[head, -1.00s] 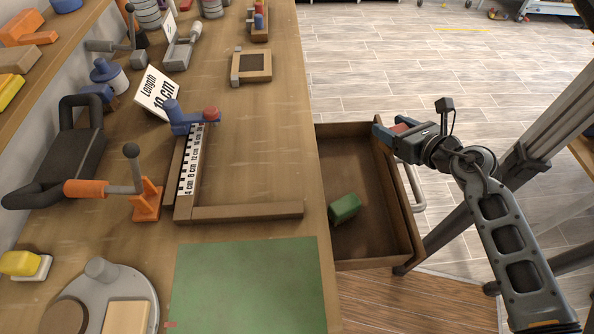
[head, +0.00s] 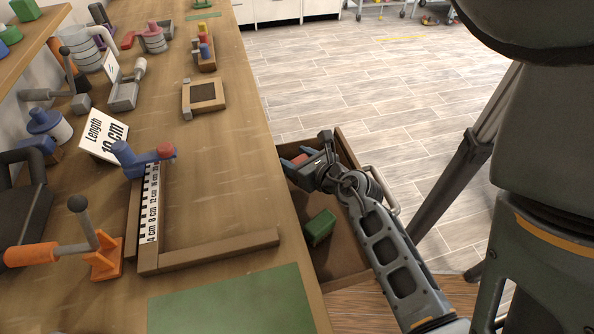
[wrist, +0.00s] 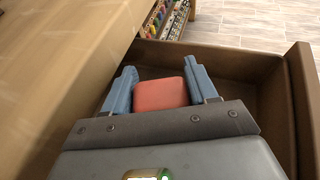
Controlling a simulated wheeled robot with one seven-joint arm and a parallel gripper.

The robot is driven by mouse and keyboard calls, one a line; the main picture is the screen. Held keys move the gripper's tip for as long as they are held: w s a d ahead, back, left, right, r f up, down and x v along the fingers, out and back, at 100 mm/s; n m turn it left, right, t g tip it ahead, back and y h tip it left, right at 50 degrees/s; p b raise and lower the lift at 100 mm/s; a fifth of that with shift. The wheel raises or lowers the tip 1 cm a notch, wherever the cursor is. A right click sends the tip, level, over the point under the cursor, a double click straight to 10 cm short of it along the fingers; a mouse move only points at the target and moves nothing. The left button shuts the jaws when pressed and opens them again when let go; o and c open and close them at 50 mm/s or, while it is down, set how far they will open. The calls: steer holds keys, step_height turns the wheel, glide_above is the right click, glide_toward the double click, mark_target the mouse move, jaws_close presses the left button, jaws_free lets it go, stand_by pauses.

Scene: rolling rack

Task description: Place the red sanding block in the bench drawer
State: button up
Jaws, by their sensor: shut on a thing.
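The red sanding block (wrist: 161,94) is between the two blue fingers of my gripper (wrist: 163,88) in the wrist view. In the head view my gripper (head: 297,160) is over the far part of the open bench drawer (head: 345,262), and a little of the red block shows between the fingers. The gripper is shut on the block. The drawer's wooden walls also show around the gripper in the wrist view (wrist: 262,66). I cannot tell how high the block is above the drawer floor. A green block (head: 320,228) lies in the drawer, nearer than the gripper.
The workbench (head: 215,205) borders the drawer on the left. It carries a wooden measuring frame (head: 210,250), a length sign (head: 103,136), a green mat (head: 230,305) and several tools. Open tiled floor (head: 400,90) lies to the right.

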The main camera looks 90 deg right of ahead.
steer(key=shift+f+b, duration=2)
steer(key=shift+b, duration=0.55)
steer(key=shift+r, duration=0.1)
steer(key=o, duration=1.1)
steer(key=shift+s, duration=0.1)
steer(key=v, duration=0.5)
steer(key=shift+s+a+r, duration=0.1)
steer(key=shift+s+a, duration=0.05)
steer(key=shift+a, duration=0.2)
steer(key=shift+v, duration=0.85)
